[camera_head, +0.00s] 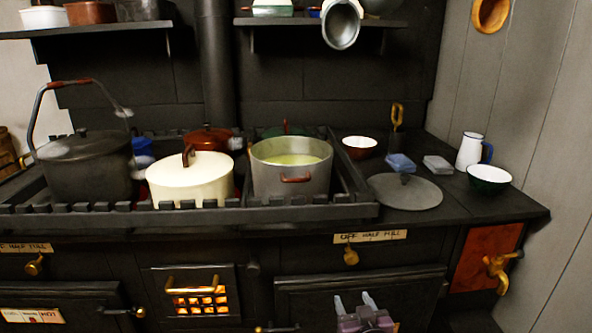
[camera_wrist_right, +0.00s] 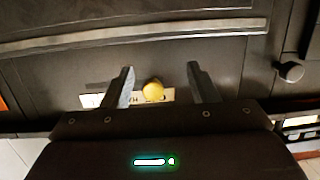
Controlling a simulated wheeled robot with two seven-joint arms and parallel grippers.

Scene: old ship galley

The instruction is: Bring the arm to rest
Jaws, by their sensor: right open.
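My right gripper (camera_head: 355,302) shows at the bottom of the head view, in front of the stove's lower right oven door. Its two fingers point up and stand apart, with nothing between them. In the right wrist view the right gripper (camera_wrist_right: 162,84) is open, and a round brass knob (camera_wrist_right: 154,91) with a pale label shows beyond the fingers. The knob also shows in the head view (camera_head: 351,257), above the gripper. I cannot tell how far the fingers are from the stove front. My left gripper is not in view.
On the railed stove top stand a dark lidded pot (camera_head: 85,168), a cream pot (camera_head: 190,180) and an open pot (camera_head: 300,176) of yellowish liquid. A grey lid (camera_head: 405,192) lies to their right. A brass tap (camera_head: 497,268) sticks out at the right. An oven grate (camera_head: 198,297) glows.

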